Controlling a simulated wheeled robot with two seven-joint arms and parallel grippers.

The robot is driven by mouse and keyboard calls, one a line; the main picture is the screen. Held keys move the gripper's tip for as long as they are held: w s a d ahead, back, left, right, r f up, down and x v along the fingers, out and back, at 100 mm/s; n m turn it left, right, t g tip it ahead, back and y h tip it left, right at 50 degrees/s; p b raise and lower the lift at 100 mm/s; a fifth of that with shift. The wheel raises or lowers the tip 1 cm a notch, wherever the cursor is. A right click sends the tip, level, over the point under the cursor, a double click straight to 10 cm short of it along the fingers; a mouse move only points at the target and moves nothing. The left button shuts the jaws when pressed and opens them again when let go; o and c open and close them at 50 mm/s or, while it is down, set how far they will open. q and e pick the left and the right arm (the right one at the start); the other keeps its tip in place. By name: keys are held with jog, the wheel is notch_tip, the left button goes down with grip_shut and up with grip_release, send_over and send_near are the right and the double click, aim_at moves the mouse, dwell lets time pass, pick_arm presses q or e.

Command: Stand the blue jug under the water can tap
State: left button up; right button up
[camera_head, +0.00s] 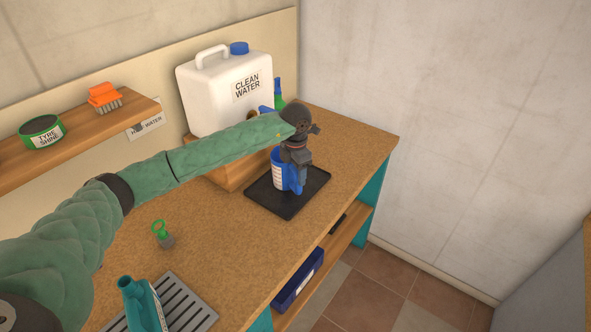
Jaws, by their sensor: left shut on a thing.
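The white water can (217,103), labelled "CLEAN WATER", stands on a wooden block (228,176) at the back of the bench. Its tap is mostly hidden behind my left arm; a blue part (265,109) shows just above the arm. The blue jug (278,171) is upright at the black tray (262,196), in front of the can. My left gripper (297,178) is shut on the jug from its right side. I cannot tell whether the jug's base touches the tray. My right gripper is not in view.
A teal bottle (142,305) stands on a grey grate (187,301) at the near edge. A small green-topped object (162,233) lies on the bench (215,240). A shelf (75,142) at left holds a tin (41,131) and an orange brush (104,97). The bench's right end is clear.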

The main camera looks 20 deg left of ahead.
pick_arm(q)
jog(key=shift+f, duration=0.15)
jog(key=o, duration=1.5)
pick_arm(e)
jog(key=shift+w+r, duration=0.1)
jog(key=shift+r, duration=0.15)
